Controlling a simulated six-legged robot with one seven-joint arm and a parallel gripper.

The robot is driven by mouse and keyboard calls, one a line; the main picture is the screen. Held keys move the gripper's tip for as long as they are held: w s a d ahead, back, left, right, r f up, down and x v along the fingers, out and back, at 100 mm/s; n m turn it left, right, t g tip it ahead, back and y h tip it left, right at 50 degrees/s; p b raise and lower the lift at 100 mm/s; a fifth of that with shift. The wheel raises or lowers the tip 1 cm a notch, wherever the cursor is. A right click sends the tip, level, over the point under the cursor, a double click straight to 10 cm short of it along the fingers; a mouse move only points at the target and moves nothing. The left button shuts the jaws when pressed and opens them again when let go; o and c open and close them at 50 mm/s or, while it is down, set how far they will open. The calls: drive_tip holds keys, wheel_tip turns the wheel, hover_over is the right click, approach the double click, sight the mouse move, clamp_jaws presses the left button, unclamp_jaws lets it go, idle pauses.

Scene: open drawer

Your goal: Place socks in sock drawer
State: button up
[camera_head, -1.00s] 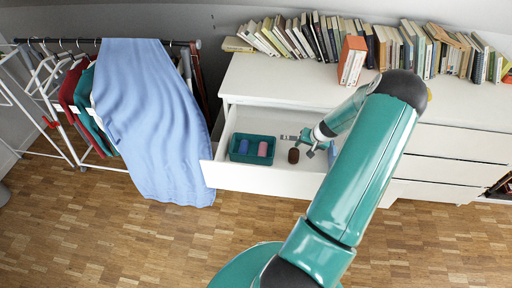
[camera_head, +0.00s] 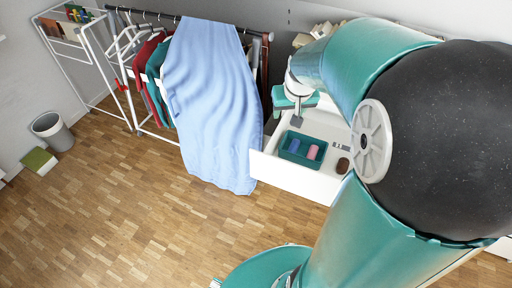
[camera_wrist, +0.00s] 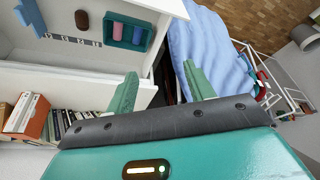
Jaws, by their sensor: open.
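The white drawer (camera_head: 290,178) stands open. Inside it, a teal tray (camera_head: 283,153) holds a blue roll (camera_head: 294,145) and a pink roll (camera_head: 312,152), which look like rolled socks. A brown oval roll (camera_head: 342,166) lies in the drawer beside the tray, outside it. The tray (camera_wrist: 110,37) and brown roll (camera_wrist: 82,19) also show in the wrist view. My gripper (camera_wrist: 160,80) is open, with nothing between its two green fingers. In the head view my gripper (camera_head: 297,118) is near the drawer's left back corner, partly hidden by its own wrist.
A light blue cloth (camera_head: 215,110) hangs over a clothes rail left of the drawer. Further left, a white drying rack (camera_head: 92,70) carries small coloured items. A grey bin (camera_head: 52,130) stands by the wall. Books (camera_wrist: 35,115) line the dresser top. The wooden floor is clear in front.

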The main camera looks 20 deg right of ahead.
drive_tip(key=s+a+r+n, duration=0.1)
drive_tip(key=s+a+r, duration=0.3)
drive_tip(key=s+a, duration=0.3)
drive_tip(key=s+a+r+n+t+y, duration=0.1)
drive_tip(key=s+a+r, duration=0.3)
drive_tip(key=s+a, duration=0.4)
drive_tip(key=shift+a+r+n+t, duration=0.35)
drive_tip(key=shift+a+n, duration=0.25)
drive_tip(key=shift+a, duration=0.35)
drive_tip(key=shift+s, duration=0.1)
drive_tip(key=shift+c, duration=0.4)
drive_tip(key=shift+c, duration=1.4)
drive_tip(key=shift+d, duration=0.15)
